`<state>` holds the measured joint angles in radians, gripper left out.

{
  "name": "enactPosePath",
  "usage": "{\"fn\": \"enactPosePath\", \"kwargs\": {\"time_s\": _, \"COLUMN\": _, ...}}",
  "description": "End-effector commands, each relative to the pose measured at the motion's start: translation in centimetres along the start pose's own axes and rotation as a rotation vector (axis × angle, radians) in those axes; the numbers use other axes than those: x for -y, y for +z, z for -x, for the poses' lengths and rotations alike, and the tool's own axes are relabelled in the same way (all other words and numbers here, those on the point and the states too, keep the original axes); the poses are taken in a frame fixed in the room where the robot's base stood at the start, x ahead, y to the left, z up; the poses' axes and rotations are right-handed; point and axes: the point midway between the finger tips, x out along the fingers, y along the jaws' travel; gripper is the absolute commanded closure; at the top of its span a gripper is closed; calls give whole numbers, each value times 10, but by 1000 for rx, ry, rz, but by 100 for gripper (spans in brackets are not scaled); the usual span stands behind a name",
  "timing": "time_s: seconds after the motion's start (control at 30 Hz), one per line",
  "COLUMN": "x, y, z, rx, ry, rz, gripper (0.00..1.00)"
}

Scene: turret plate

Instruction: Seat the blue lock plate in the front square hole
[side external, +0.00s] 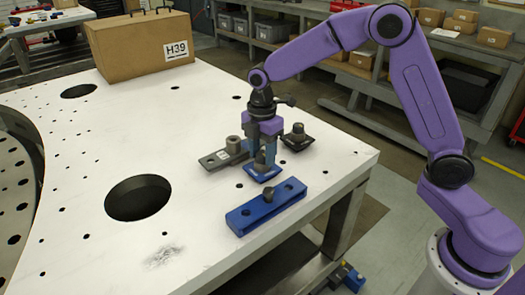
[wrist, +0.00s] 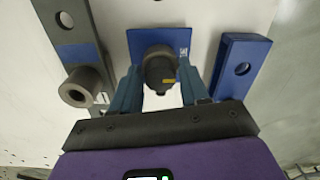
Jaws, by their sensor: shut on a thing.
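The blue lock plate (side external: 264,175) is a flat square with a dark round knob on top. My gripper (side external: 261,160) is shut on that knob, with the plate beneath the fingertips. In the wrist view the plate (wrist: 140,40) shows behind the knob, between my two fingers (wrist: 160,85). I cannot tell whether the plate touches the white table or hangs just above it. I cannot make out the front square hole in either view; the plate or gripper may cover it.
A blue bar (side external: 240,221) with a dark knob lies in front of the plate. A grey bar with a cylinder (side external: 233,146) lies behind left, and a dark square plate (side external: 298,140) behind right. A large round opening (side external: 138,198) and a cardboard box (side external: 140,48) are left.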

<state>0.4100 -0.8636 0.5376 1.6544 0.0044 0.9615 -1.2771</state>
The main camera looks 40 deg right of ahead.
Motion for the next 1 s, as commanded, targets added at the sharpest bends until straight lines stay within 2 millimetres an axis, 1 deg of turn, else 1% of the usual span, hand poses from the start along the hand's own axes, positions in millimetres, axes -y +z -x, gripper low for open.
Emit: {"fn": "enactPosePath", "kwargs": {"time_s": 1.0, "x": -1, "y": 0, "z": -10, "rx": 0, "ry": 1, "rz": 0, "gripper": 100}}
